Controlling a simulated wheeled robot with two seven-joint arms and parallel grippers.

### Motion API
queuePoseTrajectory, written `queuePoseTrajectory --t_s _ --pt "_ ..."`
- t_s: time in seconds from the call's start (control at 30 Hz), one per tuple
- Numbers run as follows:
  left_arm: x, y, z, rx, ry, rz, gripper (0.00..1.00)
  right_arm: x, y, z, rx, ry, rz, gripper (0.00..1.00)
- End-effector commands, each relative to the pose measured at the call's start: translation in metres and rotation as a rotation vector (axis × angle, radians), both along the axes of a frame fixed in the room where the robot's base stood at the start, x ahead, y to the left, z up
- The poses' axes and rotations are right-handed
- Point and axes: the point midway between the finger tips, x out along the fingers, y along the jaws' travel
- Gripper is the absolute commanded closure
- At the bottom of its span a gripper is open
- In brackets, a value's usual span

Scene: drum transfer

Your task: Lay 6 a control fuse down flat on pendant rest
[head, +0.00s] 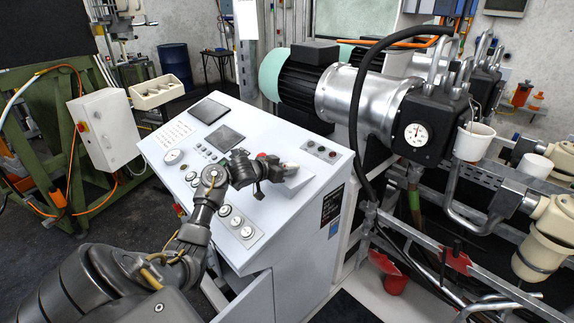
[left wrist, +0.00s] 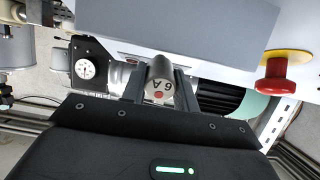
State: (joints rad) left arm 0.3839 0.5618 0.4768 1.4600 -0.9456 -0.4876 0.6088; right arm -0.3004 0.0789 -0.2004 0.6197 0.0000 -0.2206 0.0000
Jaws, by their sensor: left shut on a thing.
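The 6 A control fuse (left wrist: 161,72) shows in the left wrist view as a short pale cylinder, its marked end face with "6 A" and a red dot turned to the camera. My left gripper (head: 274,170) is shut on it, one finger on each side. In the head view the gripper is over the right part of the sloping white console (head: 265,240), with a pale rounded end of the fuse (head: 289,167) beyond the fingers. A pale ledge, which seems to be the pendant rest (head: 297,184), lies just below; I cannot tell whether the fuse touches it. My right gripper is out of view.
A red button on a yellow base (left wrist: 279,75) is at the right in the left wrist view. A small button panel (head: 320,152) is to the gripper's right. A pump with a gauge (head: 416,134) and a black hose (head: 355,110) stand beyond the console's right side.

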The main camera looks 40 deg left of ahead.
Motion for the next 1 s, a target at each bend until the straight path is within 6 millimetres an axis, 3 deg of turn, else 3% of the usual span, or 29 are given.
queuePoseTrajectory --t_s 0.3,0.33,0.53,0.83,1.0 --pt "0.000 0.000 -0.002 0.000 0.000 0.000 1.00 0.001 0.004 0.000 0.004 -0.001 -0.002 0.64" --pt "0.000 0.000 -0.002 0.000 0.000 0.000 0.69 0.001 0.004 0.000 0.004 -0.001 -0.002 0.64" --pt "0.000 0.000 -0.001 0.000 0.000 0.000 0.45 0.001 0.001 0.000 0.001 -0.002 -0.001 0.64" --pt "-0.002 0.001 -0.001 0.001 0.000 0.001 0.45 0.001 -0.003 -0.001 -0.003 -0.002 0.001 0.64" --pt "-0.023 0.003 0.004 0.007 -0.001 0.001 0.45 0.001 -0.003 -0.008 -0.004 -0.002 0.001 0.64"
